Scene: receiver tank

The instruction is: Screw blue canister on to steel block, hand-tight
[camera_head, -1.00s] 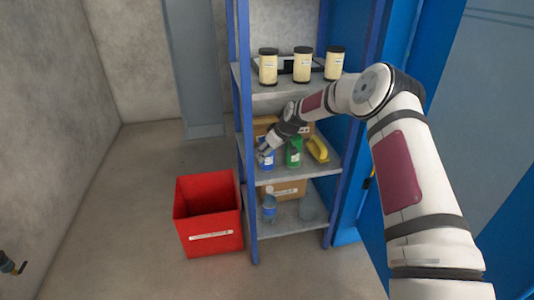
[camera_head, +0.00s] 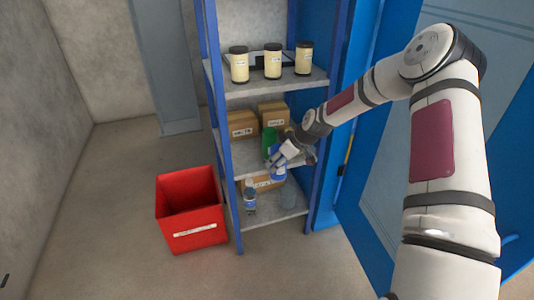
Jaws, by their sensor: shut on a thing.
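The blue canister (camera_head: 279,171) is upright in my gripper (camera_head: 276,158), in front of the shelf unit's middle shelf. My gripper is shut on its upper part, and the fingers hide some of it. A green canister (camera_head: 269,141) stands on the middle shelf just behind my gripper. I cannot see the steel block in this view.
Several cream jars with dark lids, one of them here (camera_head: 272,61), stand on the upper shelf (camera_head: 262,87). Cardboard boxes (camera_head: 242,125) sit behind on the middle shelf. A bottle (camera_head: 250,197) stands on the bottom shelf. A red bin (camera_head: 190,211) is left on open floor.

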